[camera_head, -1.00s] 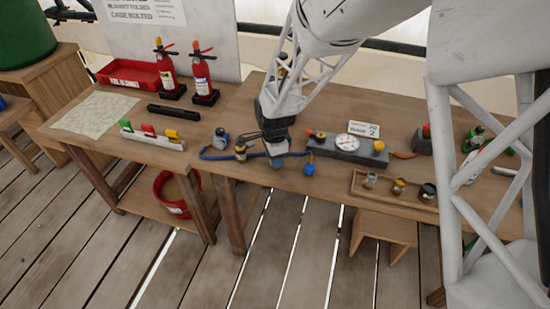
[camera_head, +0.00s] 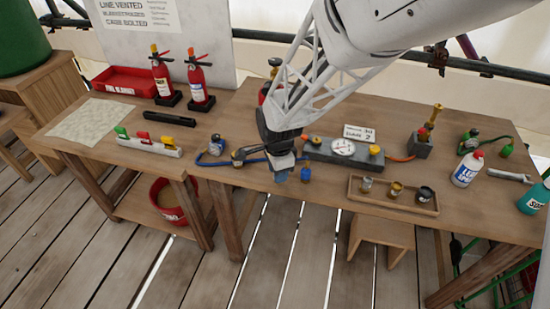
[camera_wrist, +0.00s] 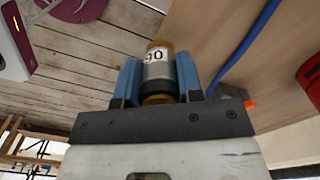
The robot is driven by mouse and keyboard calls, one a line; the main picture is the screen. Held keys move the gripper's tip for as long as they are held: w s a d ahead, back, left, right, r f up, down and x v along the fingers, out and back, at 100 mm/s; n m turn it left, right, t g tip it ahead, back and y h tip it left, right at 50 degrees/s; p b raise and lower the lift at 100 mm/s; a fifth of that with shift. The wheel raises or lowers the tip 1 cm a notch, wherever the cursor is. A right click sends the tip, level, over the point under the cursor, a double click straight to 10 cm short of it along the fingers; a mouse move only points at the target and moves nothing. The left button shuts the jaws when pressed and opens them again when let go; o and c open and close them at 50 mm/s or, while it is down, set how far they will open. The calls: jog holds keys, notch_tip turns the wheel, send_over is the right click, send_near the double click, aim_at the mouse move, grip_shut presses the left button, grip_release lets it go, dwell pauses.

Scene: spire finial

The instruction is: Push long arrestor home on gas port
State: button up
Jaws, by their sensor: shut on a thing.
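My gripper (camera_head: 283,175) is low over the front edge of the workbench in the head view. In the wrist view its blue fingers (camera_wrist: 157,80) are shut on a brass-and-grey cylinder (camera_wrist: 157,66) with a white label that looks like "90". The cylinder's brass end points away from the palm. In the head view my gripper mostly hides it, and I cannot tell for sure that it is the long arrestor. A grey gauge block (camera_head: 320,149) stands just right of my gripper. A tall brass piece (camera_head: 433,116) stands upright by a dark block. I cannot tell which fitting is the gas port.
A wooden tray (camera_head: 380,202) with three small fittings lies right of my gripper. Two fire extinguishers (camera_head: 199,84) stand further back.

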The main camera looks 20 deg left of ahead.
jog(key=s+d, duration=0.4)
jog(key=s, duration=0.3)
jog(key=shift+d+r, duration=0.35)
jog(key=shift+s, duration=0.1)
dwell(0.4)
jog(key=w+d+r, duration=0.1)
jog(key=w+r, duration=0.2)
jog(key=w, duration=1)
jog(key=w+d+r, duration=0.2)
jog(key=w+r, duration=0.2)
jog(key=w, duration=0.9)
jog(key=shift+w+d+r, duration=0.15)
jog(key=shift+w+r, duration=0.05)
jog(key=shift+w, duration=0.15)
jog(key=shift+f, duration=0.15)
jog(key=shift+f, duration=2.7)
jog(key=shift+f, duration=0.6)
